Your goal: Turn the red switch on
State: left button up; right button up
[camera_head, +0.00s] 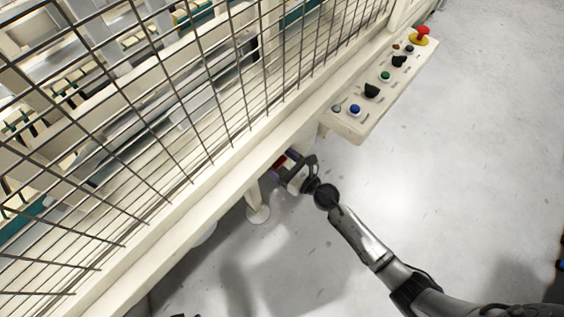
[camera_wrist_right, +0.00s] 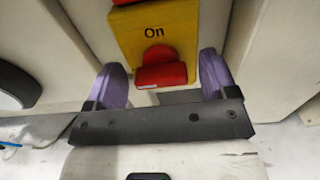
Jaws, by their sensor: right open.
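The red switch (camera_wrist_right: 160,72) shows in the right wrist view on a yellow plate (camera_wrist_right: 128,28) marked "On". Its red handle sticks out below the word. My right gripper (camera_wrist_right: 163,80) is open, with one purple finger to the left of the switch and the other to its right. I see a gap between each finger and the red handle. In the head view my right gripper (camera_head: 282,165) reaches under the edge of the cream machine frame, and the switch is mostly hidden there. My left gripper is not visible.
A cream control panel (camera_head: 350,128) with several buttons and knobs and a red emergency stop (camera_head: 421,35) juts out above my right gripper in the head view. A wire mesh guard (camera_head: 190,110) covers the machine. The grey floor (camera_head: 480,150) to the right is clear.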

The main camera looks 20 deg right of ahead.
jog(key=c, duration=0.9)
jog(key=shift+c, duration=0.2)
jog(key=shift+m, duration=0.3)
jog(key=m+p, duration=0.1)
jog(key=m, duration=0.2)
jog(key=shift+r+m+p, duration=0.1)
jog(key=shift+m+p, duration=0.3)
jog(key=m+p, duration=0.2)
jog(key=m, duration=0.2)
jog(key=shift+w+d+m, duration=0.1)
jog(key=shift+d+m, duration=0.05)
jog(key=shift+m, duration=0.15)
jog(key=m+p, duration=0.2)
jog(key=m, duration=0.2)
jog(key=m+p, duration=0.1)
jog(key=m, duration=0.1)
jog(key=m+p, duration=0.1)
jog(key=m, duration=0.1)
jog(key=shift+f+m, duration=0.2)
jog(key=shift+m, duration=0.1)
jog(key=shift+p, duration=0.3)
jog(key=shift+f+m, duration=0.1)
jog(key=shift+m, duration=0.2)
